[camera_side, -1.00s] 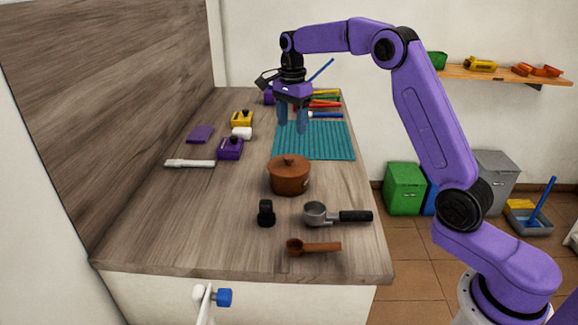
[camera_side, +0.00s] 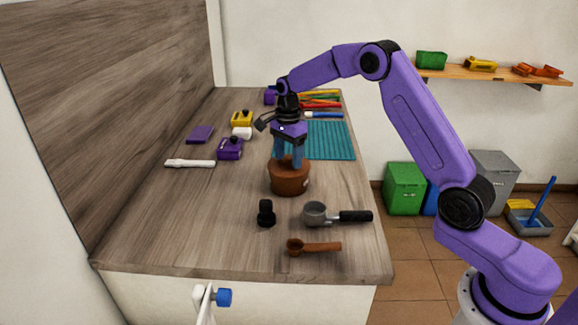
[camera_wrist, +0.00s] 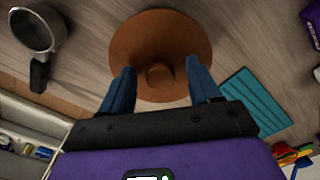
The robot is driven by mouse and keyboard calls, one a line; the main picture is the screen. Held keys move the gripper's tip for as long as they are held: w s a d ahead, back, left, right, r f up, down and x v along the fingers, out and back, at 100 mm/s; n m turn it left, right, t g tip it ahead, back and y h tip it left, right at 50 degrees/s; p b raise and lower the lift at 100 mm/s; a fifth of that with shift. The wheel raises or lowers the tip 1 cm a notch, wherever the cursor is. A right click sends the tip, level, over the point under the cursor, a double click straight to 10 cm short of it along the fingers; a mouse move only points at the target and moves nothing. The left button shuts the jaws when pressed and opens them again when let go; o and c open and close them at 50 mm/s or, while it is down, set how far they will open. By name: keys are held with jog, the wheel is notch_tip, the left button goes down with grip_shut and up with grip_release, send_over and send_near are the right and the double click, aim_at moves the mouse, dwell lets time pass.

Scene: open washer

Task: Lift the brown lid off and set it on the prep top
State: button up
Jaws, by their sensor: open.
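The brown lid (camera_wrist: 160,42) sits on the round brown pot (camera_side: 289,182) on the wooden prep top (camera_side: 170,215). In the wrist view the lid is seen from above, with its small round knob (camera_wrist: 160,75). My gripper (camera_side: 291,162) is low over the pot, pointing down, with its blue fingers at lid height. In the wrist view the gripper (camera_wrist: 162,78) is open, with one finger on each side of the knob and a gap to it. In the side view the fingers hide most of the lid and the knob.
A portafilter (camera_side: 318,214), a black tamper (camera_side: 266,213) and a brown scoop (camera_side: 312,247) lie in front of the pot. A teal mat (camera_side: 333,140) lies behind it. A white tool (camera_side: 190,163) and purple jar (camera_side: 230,149) are left. The left front is clear.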

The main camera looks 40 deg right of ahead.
grip_shut()
jog(key=shift+r, duration=0.1)
jog(key=shift+r, duration=0.8)
jog(key=s+r, duration=1.4)
jog(key=shift+a, duration=0.25)
jog(key=shift+r, duration=0.15)
